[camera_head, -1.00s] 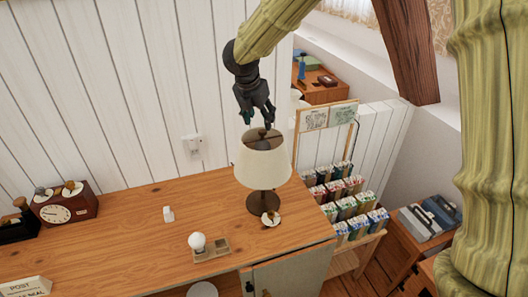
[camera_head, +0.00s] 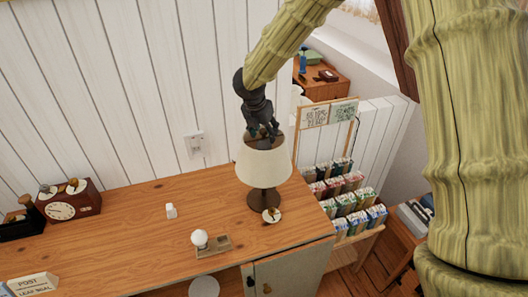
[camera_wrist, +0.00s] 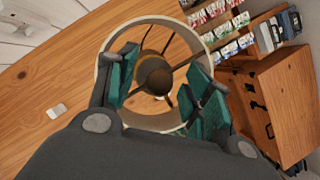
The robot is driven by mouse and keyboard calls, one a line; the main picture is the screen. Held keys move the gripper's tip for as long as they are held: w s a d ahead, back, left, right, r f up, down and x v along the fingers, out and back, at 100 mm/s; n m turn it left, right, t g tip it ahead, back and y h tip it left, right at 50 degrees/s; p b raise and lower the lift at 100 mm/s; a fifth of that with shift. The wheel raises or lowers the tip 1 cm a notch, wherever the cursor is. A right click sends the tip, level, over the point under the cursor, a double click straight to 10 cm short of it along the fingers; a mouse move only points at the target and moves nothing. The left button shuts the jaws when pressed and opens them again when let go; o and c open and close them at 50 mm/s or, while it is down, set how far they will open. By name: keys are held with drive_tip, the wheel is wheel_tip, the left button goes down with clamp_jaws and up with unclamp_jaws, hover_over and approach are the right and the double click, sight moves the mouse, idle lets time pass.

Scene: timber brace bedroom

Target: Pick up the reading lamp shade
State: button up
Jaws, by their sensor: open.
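The reading lamp shade (camera_head: 264,165) is cream and sits upright on a dark lamp base (camera_head: 263,197) near the right end of the wooden desk. In the wrist view the shade's open top (camera_wrist: 104,72) shows as a ring with a dark frame and a round dark middle part. My gripper (camera_head: 264,132) points down at the shade's top opening from above. Its teal-padded fingers (camera_wrist: 160,84) are spread apart, over or just inside the ring. I cannot tell whether they touch the shade.
The desk (camera_head: 130,222) holds a clock (camera_head: 62,208), a small white block (camera_head: 171,210) and a tray with a white bulb (camera_head: 200,239). A rack of packets (camera_head: 345,190) stands right of the lamp. A white panelled wall (camera_head: 100,80) rises behind.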

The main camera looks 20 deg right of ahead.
drive_tip(key=shift+w+f, duration=0.1)
drive_tip(key=shift+w, duration=0.05)
drive_tip(key=c, duration=0.4)
clamp_jaws()
